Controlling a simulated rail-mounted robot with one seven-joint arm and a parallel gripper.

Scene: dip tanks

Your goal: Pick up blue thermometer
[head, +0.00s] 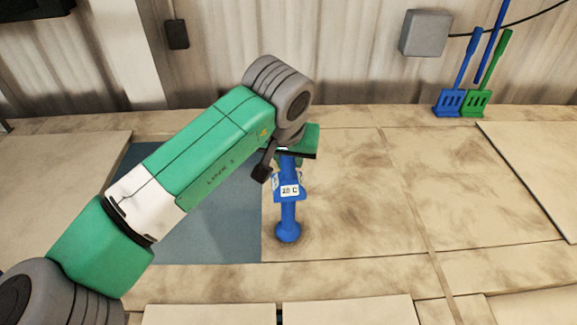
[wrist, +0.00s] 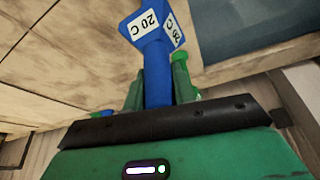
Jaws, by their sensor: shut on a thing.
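The blue thermometer (head: 288,218) hangs or stands below my gripper in the head view, roughly upright, with a round blue knob at its lower end. A white label on its wider block reads "20 C". My gripper (head: 287,163) is at its upper part, the fingers partly hidden by the arm and the block. In the wrist view, the blue shaft (wrist: 157,75) runs between the two green fingers of my gripper (wrist: 160,86), which are shut on it. I cannot tell whether its lower end touches the surface.
A flat grey-blue panel (head: 215,225) lies left of the thermometer, partly behind my arm. Tan stained slabs surround it, with free room to the right. Blue and green long-handled tools (head: 477,98) lean at the back right wall. A grey box (head: 425,33) hangs on that wall.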

